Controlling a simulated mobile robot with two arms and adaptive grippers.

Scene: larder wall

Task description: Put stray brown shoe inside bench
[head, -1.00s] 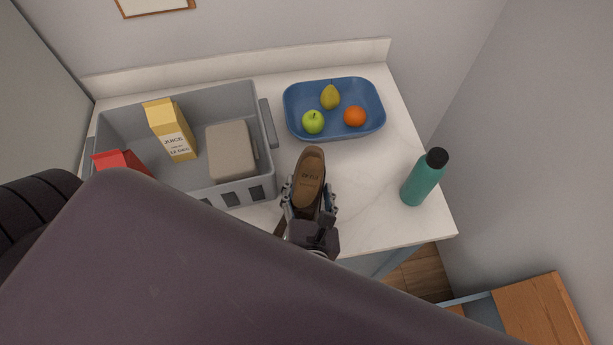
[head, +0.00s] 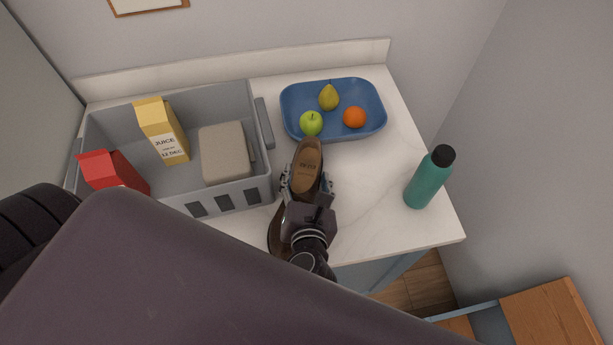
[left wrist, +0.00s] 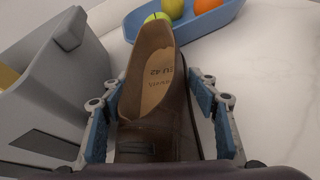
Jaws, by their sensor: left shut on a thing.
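The brown shoe (head: 306,166) is held over the worktop, its open heel end pointing away from me and its tan insole showing. My left gripper (head: 307,187) is shut on it. In the left wrist view the fingers (left wrist: 160,125) press on both sides of the shoe (left wrist: 158,85). A brown curved part shows left of the gripper; I cannot tell if it belongs to this shoe. A wood-topped piece with blue-grey edges (head: 542,315), possibly the bench, is at the lower right, cut off by the frame. My right gripper is not in view.
A grey crate (head: 225,195) with cartons and a beige box stands left of the shoe. A blue tray (head: 365,132) of fruit is just beyond it. A teal bottle (head: 428,182) stands at right on the white worktop (head: 365,210). Wood floor shows beyond the worktop's front corner.

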